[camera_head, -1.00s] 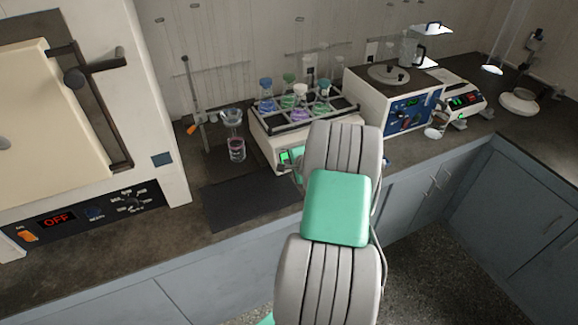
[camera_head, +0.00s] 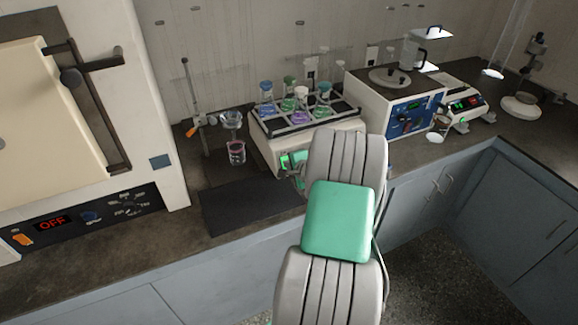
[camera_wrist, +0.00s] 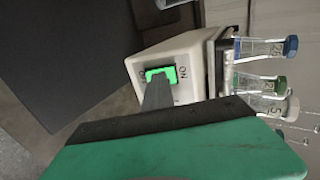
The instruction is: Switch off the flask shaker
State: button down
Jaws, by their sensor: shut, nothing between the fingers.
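The flask shaker (camera_head: 330,132) is a white box carrying a dark rack of several stoppered flasks with coloured liquid. Its front shows a green lit patch (camera_head: 291,160), partly behind my arm. In the wrist view the shaker (camera_wrist: 188,52) appears turned sideways, with a green lit switch (camera_wrist: 161,73) and "ON" lettering on one side of it. My gripper (camera_wrist: 158,92) is shut and empty, its dark narrow tip overlapping the lower part of the switch. I cannot tell whether it touches. In the head view my arm mostly hides the gripper.
A dark mat (camera_head: 250,205) lies on the bench left of my arm. A small glass beaker (camera_head: 236,152) stands under a clamp stand (camera_head: 195,105) left of the shaker. A blue-fronted device (camera_head: 405,115) stands to the right. An oven with an "OFF" display (camera_head: 52,223) is far left.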

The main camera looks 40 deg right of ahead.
jog(key=shift+w+d+r, duration=0.1)
jog(key=shift+w+r, duration=0.15)
jog(key=shift+r, duration=0.35)
jog(key=shift+s+r+p, duration=0.1)
jog(key=shift+r+p, duration=0.15)
jog(key=shift+p, duration=0.1)
jog(key=v, duration=1.3)
jog(key=shift+r+p, duration=0.3)
jog(key=shift+r, duration=0.1)
